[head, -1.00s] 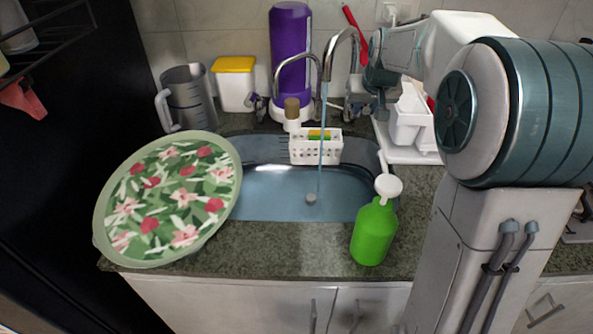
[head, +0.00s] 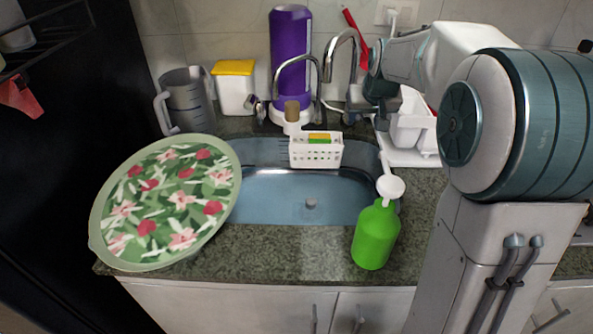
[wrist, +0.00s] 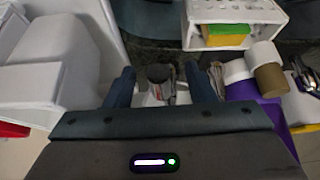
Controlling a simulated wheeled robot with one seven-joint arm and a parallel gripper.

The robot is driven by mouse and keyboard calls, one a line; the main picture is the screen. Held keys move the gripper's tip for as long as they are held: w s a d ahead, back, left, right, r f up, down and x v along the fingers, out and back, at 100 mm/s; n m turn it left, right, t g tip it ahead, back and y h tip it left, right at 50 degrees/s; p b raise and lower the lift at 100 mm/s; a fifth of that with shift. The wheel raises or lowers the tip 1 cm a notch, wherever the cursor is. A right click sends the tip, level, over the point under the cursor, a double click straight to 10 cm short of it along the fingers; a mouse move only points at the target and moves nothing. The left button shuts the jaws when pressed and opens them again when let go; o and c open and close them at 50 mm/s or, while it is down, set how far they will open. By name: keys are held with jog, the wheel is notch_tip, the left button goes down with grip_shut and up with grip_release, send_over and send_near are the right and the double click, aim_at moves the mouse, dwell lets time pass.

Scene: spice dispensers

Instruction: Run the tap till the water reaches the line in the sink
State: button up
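The steel sink (head: 262,208) is set in a dark stone counter. Bluish water (head: 285,195) lies in it around a small round drain piece (head: 311,204). I cannot make out a fill line clearly. The curved steel tap (head: 343,36) stands behind the sink, and no stream shows from its spout. My gripper (head: 360,103) is beside the tap's right side. In the wrist view, my gripper's (wrist: 161,88) two fingers are apart. A grey metal tap part (wrist: 160,76) shows between them, with gaps at both sides; contact cannot be told.
A green soap bottle (head: 375,236) stands at the sink's front right. A floral tray (head: 98,222) overlaps its left side. A white sponge caddy (head: 315,155) hangs at the back rim. A purple dispenser (head: 290,50) stands behind. White containers (head: 408,130) are right of my gripper.

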jog(key=shift+s+r+p, duration=0.15)
jog(key=shift+r+p, duration=0.15)
jog(key=shift+r, duration=0.25)
jog(key=p+v, duration=0.2)
jog(key=v, duration=0.4)
dwell(0.4)
